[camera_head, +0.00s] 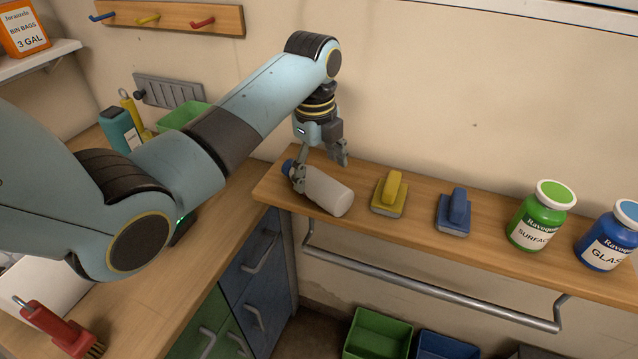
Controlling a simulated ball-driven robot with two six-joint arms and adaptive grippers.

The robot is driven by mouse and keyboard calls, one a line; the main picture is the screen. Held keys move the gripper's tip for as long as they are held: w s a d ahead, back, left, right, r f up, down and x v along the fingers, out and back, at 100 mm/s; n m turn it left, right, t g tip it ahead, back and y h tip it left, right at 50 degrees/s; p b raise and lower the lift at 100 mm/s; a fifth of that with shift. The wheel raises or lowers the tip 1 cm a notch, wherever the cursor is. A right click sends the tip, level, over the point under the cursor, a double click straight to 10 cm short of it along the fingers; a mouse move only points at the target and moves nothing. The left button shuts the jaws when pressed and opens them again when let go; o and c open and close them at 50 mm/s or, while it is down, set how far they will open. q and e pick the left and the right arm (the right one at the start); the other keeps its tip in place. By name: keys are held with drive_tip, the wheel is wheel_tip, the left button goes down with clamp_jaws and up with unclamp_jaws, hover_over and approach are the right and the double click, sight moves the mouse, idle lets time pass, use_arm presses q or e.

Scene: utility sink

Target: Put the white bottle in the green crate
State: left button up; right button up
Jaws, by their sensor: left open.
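The white bottle (328,192) lies on its side on the wooden shelf, its blue cap toward the left. My left gripper (321,170) is open at the cap end of the bottle. One finger is in front of the bottle near the cap and the other is above and behind it. I cannot tell whether a finger touches it. A green crate (375,338) stands low down below the shelf, cut off by the bottom edge, and its visible inside looks empty. My right gripper is out of view.
A yellow brush (389,195), a blue brush (454,213), a green jar (540,217) and a blue jar (610,240) stand along the shelf. A metal rail (430,288) runs below its front. A blue crate (446,346) stands beside the green one. Another green container (183,116) sits at the back left.

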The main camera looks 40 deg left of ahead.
sight(318, 176)
use_arm(q)
drive_tip(key=f, duration=0.2)
drive_tip(key=f+p, duration=0.1)
drive_tip(key=f, duration=0.1)
drive_tip(key=shift+w+a+f, duration=0.2)
drive_tip(key=shift+f, duration=0.5)
drive_tip(key=shift+c, duration=0.3)
drive_tip(key=c, duration=1.1)
drive_tip(key=shift+c, duration=0.5)
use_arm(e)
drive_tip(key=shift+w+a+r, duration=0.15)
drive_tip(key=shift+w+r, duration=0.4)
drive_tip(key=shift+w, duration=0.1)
